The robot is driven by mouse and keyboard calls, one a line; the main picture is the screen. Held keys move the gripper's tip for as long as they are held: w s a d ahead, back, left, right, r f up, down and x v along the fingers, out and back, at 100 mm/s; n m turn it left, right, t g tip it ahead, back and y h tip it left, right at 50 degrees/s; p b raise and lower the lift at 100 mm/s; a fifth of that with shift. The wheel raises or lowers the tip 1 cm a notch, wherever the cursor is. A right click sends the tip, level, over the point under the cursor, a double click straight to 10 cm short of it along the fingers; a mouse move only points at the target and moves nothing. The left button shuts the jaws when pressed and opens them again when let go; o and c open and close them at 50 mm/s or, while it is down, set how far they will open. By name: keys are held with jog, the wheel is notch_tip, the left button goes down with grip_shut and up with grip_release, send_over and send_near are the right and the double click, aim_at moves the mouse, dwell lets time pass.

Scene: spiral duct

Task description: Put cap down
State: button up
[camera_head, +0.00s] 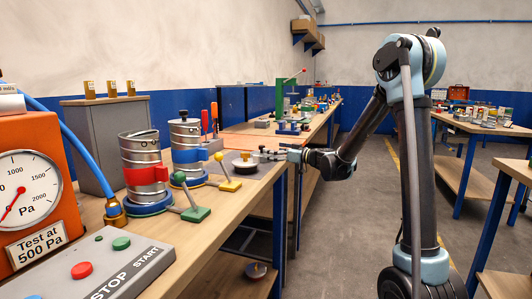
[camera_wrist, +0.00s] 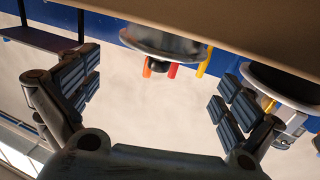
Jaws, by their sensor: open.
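The cap (camera_head: 246,165) is a pale metallic disc with a small dark knob on top. It sits knob up on the bench near its right edge in the head view. In the wrist view, which is upside down, a silver disc that looks like the cap (camera_wrist: 165,42) is at top centre, its dark knob pointing down the picture. My gripper (camera_head: 264,155) is beside the cap, at bench height. In the wrist view its padded fingers (camera_wrist: 155,95) are wide apart with nothing between them. Whether a fingertip touches the cap is unclear.
Two duct pieces (camera_head: 146,175) (camera_head: 187,150) with clamps stand left of the cap. A yellow-knobbed lever (camera_head: 229,185) and a green-footed lever (camera_head: 195,214) are close by. An orange gauge box (camera_head: 30,195) and a start/stop panel (camera_head: 95,268) are nearer.

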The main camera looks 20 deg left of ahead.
jog(key=v, duration=0.5)
jog(key=shift+s+d, duration=0.15)
jog(key=shift+d, duration=0.25)
jog(key=s+d+f+m+g+h, duration=0.1)
jog(key=s+d+f+m+h, duration=0.3)
jog(key=s+d, duration=0.8)
jog(key=s+d+f+m+g+h, duration=0.1)
jog(key=s+d+f+m+h, duration=0.4)
jog(key=s+d, duration=0.7)
jog(key=s+d+f+m+g+h, duration=0.1)
jog(key=s+d+f+m+h, duration=0.4)
jog(key=d, duration=1.1)
jog(key=s+f+h, duration=0.3)
jog(key=s+f, duration=0.2)
jog(key=s, duration=0.2)
jog(key=shift+s+d+f+g, duration=0.2)
jog(key=shift+s+d+g, duration=0.1)
jog(key=shift+d, duration=0.1)
